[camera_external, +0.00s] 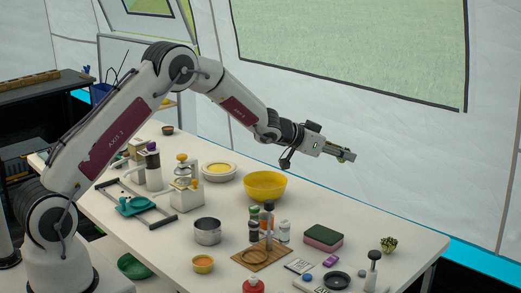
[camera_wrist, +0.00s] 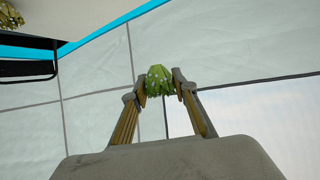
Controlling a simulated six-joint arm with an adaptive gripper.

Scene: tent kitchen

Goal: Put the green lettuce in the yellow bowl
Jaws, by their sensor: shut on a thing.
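My gripper (camera_external: 344,154) is raised well above the table and points to the right, tilted almost level. In the wrist view its two fingers are shut on a small green leafy piece, the green lettuce (camera_wrist: 160,80). The lettuce sits between the fingertips and is clear of any surface. In the external view the held piece is too small to make out clearly. The yellow bowl (camera_external: 265,192) stands upright on the table, below and to the left of my gripper. Its inside is only partly visible. The bowl is not in the wrist view.
A yellow-green leafy thing (camera_external: 388,245) stands near the table's right edge and shows at the wrist view's top left (camera_wrist: 10,16). Bottles (camera_external: 284,231) and a metal pot (camera_external: 207,231) stand in front of the bowl. A plate (camera_external: 219,172) is behind left. A sponge (camera_external: 323,237) lies right.

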